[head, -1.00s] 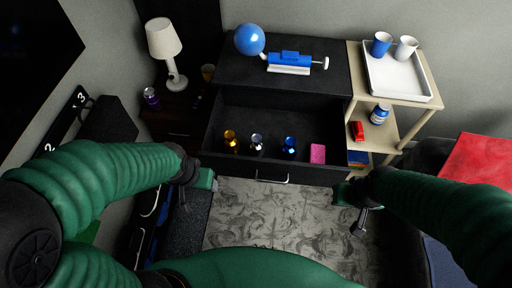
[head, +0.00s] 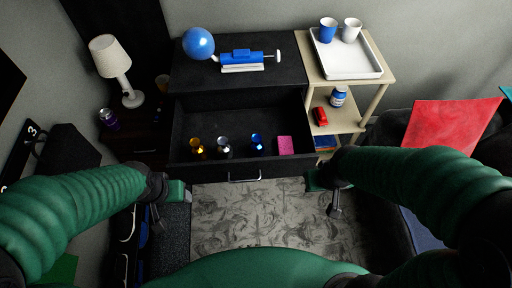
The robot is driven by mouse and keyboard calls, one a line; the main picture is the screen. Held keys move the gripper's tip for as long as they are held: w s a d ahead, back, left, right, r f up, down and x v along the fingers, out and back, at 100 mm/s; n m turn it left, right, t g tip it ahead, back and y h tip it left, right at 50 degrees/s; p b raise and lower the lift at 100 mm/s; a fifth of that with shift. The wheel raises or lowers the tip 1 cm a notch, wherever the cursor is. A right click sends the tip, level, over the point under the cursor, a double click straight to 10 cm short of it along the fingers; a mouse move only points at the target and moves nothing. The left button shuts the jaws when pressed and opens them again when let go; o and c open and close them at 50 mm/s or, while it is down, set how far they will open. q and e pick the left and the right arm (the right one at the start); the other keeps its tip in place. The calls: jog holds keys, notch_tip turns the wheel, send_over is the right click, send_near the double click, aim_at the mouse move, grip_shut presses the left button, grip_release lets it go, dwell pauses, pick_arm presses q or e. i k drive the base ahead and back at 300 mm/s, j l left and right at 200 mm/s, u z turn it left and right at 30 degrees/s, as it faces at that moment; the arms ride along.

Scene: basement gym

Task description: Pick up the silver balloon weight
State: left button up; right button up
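The silver balloon weight (head: 224,146) stands in the open black drawer (head: 184,123), between a gold weight (head: 197,146) on its left and a blue weight (head: 256,142) on its right. A pink block (head: 285,145) lies in the drawer's right part. My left gripper (head: 182,191) is in front of the drawer's left corner, apart from the weights. My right gripper (head: 316,182) is in front of the drawer's right corner, also apart from them. Neither appears to hold anything. The finger gaps are too small to make out.
A blue balloon (head: 198,43) and a blue pump (head: 242,58) are on the black dresser top (head: 288,70). A beige shelf (head: 386,78) with a white tray (head: 347,66) stands right. A lamp (head: 112,57) stands left. Patterned carpet (head: 245,210) is clear in front.

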aim_at(225, 151)
jog(key=i+l, duration=0.1)
jog(key=l+u, duration=0.1)
jog(key=u, duration=0.3)
jog(key=i+l+u, duration=0.15)
jog(key=u, duration=0.3)
jog(key=l+u, duration=0.1)
jog(key=u, duration=0.3)
jog(key=l+u, duration=0.15)
jog(key=u, duration=0.25)
